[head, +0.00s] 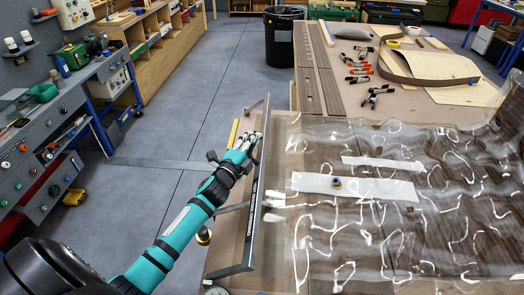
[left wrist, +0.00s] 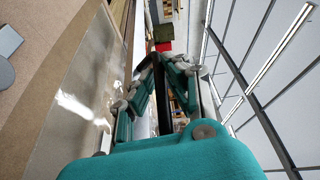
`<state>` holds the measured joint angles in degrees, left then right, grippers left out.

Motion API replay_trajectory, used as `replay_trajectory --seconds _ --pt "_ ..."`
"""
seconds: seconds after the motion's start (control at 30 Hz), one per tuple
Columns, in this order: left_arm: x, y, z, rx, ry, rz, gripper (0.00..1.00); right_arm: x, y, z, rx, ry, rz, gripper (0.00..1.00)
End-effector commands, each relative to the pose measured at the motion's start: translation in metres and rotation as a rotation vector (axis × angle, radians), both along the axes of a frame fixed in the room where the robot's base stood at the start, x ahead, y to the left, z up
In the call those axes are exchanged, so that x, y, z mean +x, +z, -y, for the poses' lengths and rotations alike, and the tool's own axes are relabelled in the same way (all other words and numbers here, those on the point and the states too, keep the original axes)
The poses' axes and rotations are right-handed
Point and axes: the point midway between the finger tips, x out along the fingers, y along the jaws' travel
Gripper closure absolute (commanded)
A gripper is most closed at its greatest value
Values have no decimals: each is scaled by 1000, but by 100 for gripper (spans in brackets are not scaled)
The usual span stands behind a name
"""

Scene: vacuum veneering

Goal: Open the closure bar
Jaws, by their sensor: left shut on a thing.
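The closure bar (head: 253,215) is a long, thin grey bar along the left end of the clear vacuum bag (head: 450,215). It appears tilted up at an angle from the table, with a flat bracket at its near end. My left gripper (head: 250,144) is shut on the bar towards its far end. In the left wrist view, the fingers of my left gripper (left wrist: 166,75) close around a dark strip, and the part held is mostly hidden between them. My right gripper is not in view.
White strips (head: 352,186) lie under the wrinkled bag. Behind it, a table holds clamps (head: 358,73), veneer sheets (head: 440,66) and a tape roll. A black bin (head: 284,35) stands beyond. A grey workbench (head: 60,125) lines the left.

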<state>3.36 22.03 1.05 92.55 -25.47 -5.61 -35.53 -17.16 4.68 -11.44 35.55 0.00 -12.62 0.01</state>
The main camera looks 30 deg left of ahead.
Motion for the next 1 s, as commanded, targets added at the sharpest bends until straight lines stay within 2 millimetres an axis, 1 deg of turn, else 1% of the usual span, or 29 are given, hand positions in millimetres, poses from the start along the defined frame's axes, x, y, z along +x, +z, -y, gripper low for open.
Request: replay_trajectory --seconds 0.03,0.2,0.47,0.8,1.0 --pt "-2 4 -8 -37 5 28 100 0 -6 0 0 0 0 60" --pt "-11 12 -26 -185 4 99 100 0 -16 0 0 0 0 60" --pt "-26 17 -55 -407 2 207 100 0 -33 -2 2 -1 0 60" --pt "-42 14 -90 -661 2 328 100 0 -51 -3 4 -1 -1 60" --pt "-49 10 -102 -762 1 376 100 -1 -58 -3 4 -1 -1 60"
